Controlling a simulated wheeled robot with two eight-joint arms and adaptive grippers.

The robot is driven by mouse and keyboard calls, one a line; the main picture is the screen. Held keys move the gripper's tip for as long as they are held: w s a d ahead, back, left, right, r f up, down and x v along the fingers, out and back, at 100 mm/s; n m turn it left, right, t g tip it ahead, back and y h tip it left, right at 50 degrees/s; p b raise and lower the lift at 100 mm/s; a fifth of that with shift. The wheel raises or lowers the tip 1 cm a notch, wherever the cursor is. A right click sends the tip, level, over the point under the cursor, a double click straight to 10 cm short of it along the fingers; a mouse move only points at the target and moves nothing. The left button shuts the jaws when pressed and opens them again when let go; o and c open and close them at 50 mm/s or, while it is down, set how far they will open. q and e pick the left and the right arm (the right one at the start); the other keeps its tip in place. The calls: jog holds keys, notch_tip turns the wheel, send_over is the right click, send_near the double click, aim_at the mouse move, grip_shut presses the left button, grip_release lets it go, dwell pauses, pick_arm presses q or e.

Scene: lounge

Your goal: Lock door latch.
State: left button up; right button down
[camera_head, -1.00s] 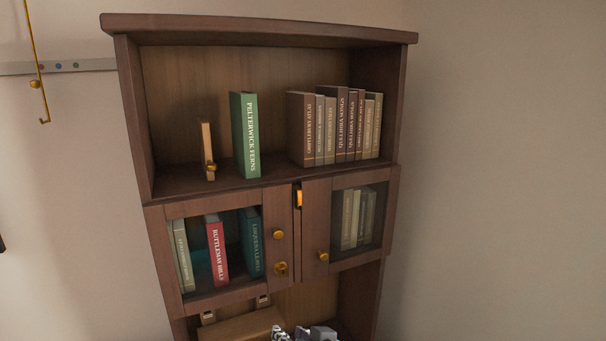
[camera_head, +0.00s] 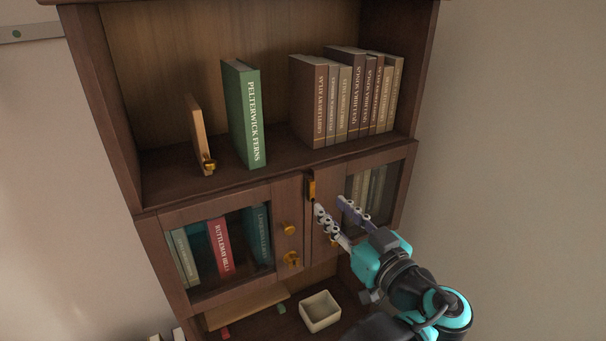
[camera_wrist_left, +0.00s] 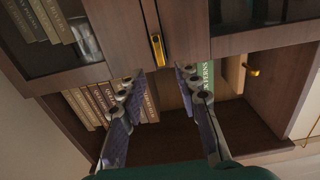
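The cabinet has two glazed doors, a left door (camera_head: 284,215) and a right door (camera_head: 322,240), and both look closed. A small upright brass latch (camera_head: 310,186) sits at the top where they meet. It also shows in the left wrist view (camera_wrist_left: 157,48), where the picture is upside down. My left gripper (camera_head: 330,207) is in front of the right door, just below and right of the latch. Its fingers are spread, with nothing between them in the left wrist view (camera_wrist_left: 163,92). The latch lies beyond the tips, apart from them. My right gripper is not clearly in view.
Round brass knobs (camera_head: 290,229) and a lower brass fitting (camera_head: 291,259) stick out from the doors. Books (camera_head: 244,110) and a wooden piece (camera_head: 200,135) stand on the shelf above. A pale open box (camera_head: 320,311) is below. Pale shapes at the bottom edge are unclear.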

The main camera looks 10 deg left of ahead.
aim_at(313, 187)
pick_arm(q)
jog(key=p+x, duration=0.1)
jog(key=x, duration=0.6)
jog(key=shift+w+r, duration=0.1)
jog(key=shift+w, duration=0.1)
jog(key=shift+s, duration=0.15)
grip_shut()
